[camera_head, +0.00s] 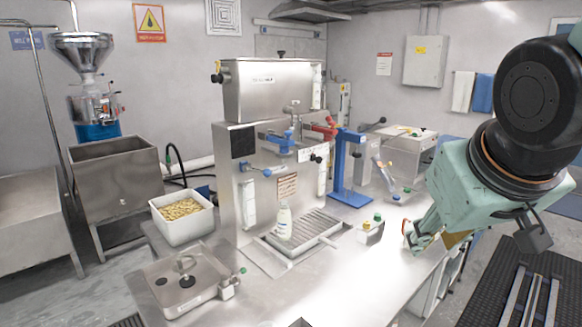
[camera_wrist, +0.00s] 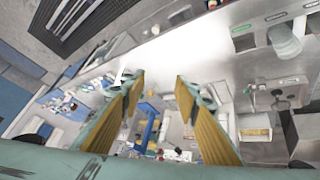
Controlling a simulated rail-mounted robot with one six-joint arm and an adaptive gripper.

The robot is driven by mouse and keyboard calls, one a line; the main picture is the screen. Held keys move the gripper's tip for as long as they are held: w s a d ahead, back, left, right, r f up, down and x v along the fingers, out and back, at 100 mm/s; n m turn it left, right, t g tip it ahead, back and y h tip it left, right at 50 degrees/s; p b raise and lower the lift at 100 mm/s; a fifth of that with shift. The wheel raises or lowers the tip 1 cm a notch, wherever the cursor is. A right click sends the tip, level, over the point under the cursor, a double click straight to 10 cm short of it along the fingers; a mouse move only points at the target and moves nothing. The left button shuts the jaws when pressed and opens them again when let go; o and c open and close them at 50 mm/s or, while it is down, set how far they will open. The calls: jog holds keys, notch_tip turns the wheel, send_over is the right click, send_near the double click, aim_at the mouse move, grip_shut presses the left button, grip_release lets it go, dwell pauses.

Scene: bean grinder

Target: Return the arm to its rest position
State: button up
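My arm comes in from the right side of the head view. Its gripper (camera_head: 412,238) is over the right edge of the steel counter (camera_head: 345,285), to the right of the machine. The wrist view shows the two yellow-padded fingers (camera_wrist: 157,78) spread apart with nothing held between them. In the head view the fingers are seen partly from the side, and what lies directly behind them is hidden. I cannot tell the exact height of the gripper above the counter.
A steel machine (camera_head: 262,150) stands on the counter, with a white bottle (camera_head: 284,224) on its drip grate. A blue stand (camera_head: 351,165) and small green-capped containers (camera_head: 366,231) are left of my gripper. A white bin (camera_head: 182,229) of yellowish pieces stands left. Dark floor matting (camera_head: 500,285) lies right.

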jog(key=s+a+f+g, duration=0.1)
jog(key=s+a, duration=0.1)
jog(key=s, duration=0.7)
jog(key=s+a+f+m+g+y, duration=0.1)
jog(key=s+a+g, duration=0.1)
jog(key=s, duration=0.7)
jog(key=shift+s, duration=0.4)
jog(key=shift+c, duration=0.9)
